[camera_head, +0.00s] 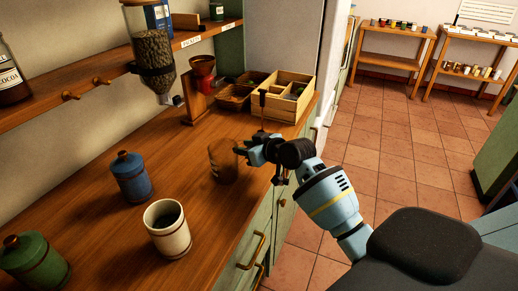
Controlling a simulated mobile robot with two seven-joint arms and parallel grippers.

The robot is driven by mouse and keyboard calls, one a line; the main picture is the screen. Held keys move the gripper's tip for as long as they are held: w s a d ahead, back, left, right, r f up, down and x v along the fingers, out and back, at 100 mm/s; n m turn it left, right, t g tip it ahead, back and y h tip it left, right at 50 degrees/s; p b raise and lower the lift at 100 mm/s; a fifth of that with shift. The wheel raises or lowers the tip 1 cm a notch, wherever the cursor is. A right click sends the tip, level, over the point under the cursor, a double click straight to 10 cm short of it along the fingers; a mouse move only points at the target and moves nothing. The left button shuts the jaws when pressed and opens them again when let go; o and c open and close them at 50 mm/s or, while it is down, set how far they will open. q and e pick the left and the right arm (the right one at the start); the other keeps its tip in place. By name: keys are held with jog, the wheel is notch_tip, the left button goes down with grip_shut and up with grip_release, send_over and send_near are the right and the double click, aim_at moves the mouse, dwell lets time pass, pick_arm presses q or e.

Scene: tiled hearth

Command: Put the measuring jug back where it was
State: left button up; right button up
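A clear, brownish see-through vessel, which looks like the measuring jug (222,162), stands on the wooden counter (185,205) near its front edge. My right gripper (247,150) comes in from the right, with its fingertips at the jug's right side, around where a handle would be. The fingers are small and dark here, so I cannot tell whether they are closed on the jug or only beside it. My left gripper is not in view.
A cream mug (166,240), a blue canister (130,178) and a green canister (34,262) stand to the left. A bean dispenser (150,55) hangs from the shelf (90,85). A wooden divided box (281,104) and a red grinder (201,82) stand behind. Counter between mug and grinder is mostly clear.

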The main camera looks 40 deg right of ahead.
jog(key=v, duration=1.1)
jog(key=shift+s+r+p, duration=0.2)
jog(key=shift+s+p, duration=0.05)
jog(key=shift+p, duration=0.05)
